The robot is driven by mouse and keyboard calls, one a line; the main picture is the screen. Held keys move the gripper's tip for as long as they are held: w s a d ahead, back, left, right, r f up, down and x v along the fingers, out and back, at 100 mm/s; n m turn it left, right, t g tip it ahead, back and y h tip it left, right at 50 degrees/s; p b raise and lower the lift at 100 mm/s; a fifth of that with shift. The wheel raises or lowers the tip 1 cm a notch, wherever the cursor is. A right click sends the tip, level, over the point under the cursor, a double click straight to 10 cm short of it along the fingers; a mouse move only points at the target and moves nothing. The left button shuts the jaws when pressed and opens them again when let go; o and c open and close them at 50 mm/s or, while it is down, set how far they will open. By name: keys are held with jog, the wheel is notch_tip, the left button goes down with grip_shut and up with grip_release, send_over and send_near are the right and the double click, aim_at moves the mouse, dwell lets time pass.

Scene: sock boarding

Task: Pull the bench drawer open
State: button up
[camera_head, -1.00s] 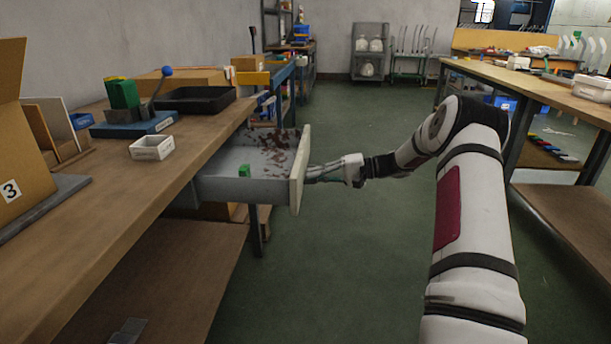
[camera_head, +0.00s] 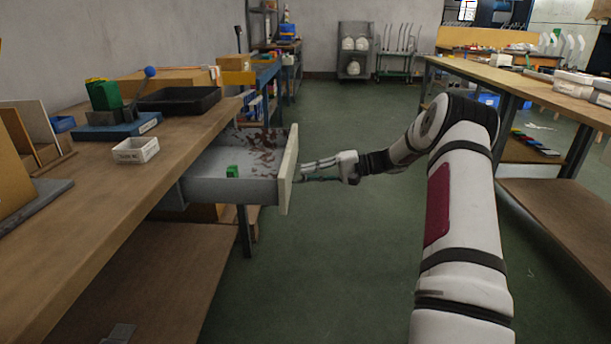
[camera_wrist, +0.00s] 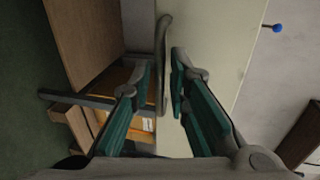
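The bench drawer (camera_head: 231,191) stands well out from under the wooden bench top on the left. Its pale front panel (camera_head: 289,168) faces my arm. Inside are a small green block (camera_head: 232,171) and scattered dark red patches. In the wrist view the drawer's bar handle (camera_wrist: 162,62) stands out from the pale front. My gripper (camera_head: 302,172) is at the front panel. In the wrist view my gripper (camera_wrist: 162,76) has its green-padded fingers apart, one on each side of the handle, with visible gaps. Whether either finger touches the handle is unclear.
The bench top (camera_head: 100,215) carries a small white box (camera_head: 136,150), a blue-based fixture with a lever (camera_head: 124,128) and a black tray (camera_head: 179,100). Another bench (camera_head: 530,88) with a lower shelf stands at the right. The green floor between the benches is clear.

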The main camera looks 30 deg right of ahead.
jog(key=v, duration=1)
